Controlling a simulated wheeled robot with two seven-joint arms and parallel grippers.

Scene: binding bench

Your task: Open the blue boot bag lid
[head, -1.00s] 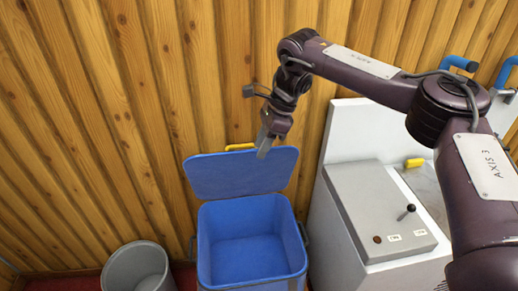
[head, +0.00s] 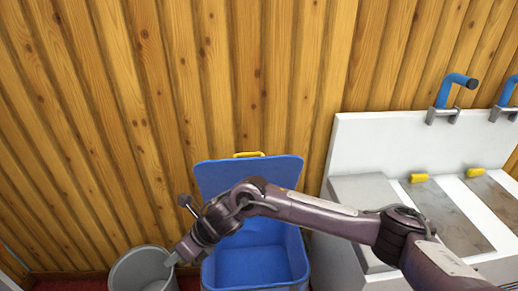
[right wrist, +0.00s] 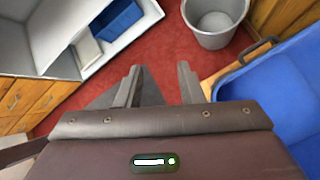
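The blue boot bag (head: 256,268) stands against the wooden wall. Its blue lid (head: 278,172) stands up at the back, open, with a yellow handle (head: 248,155) on its top edge. The bag's inside shows below my right arm, which crosses in front and hides part of the lid and opening. My right gripper (head: 172,260) is left of the bag, over the grey bin. In the right wrist view its two fingers (right wrist: 160,82) are apart with nothing between them. Part of the blue bag (right wrist: 285,90) is at the right there. My left gripper is not in view.
A grey bin (head: 128,268) stands left of the bag; it also shows in the right wrist view (right wrist: 214,22). Red floor (right wrist: 165,50) shows between things.

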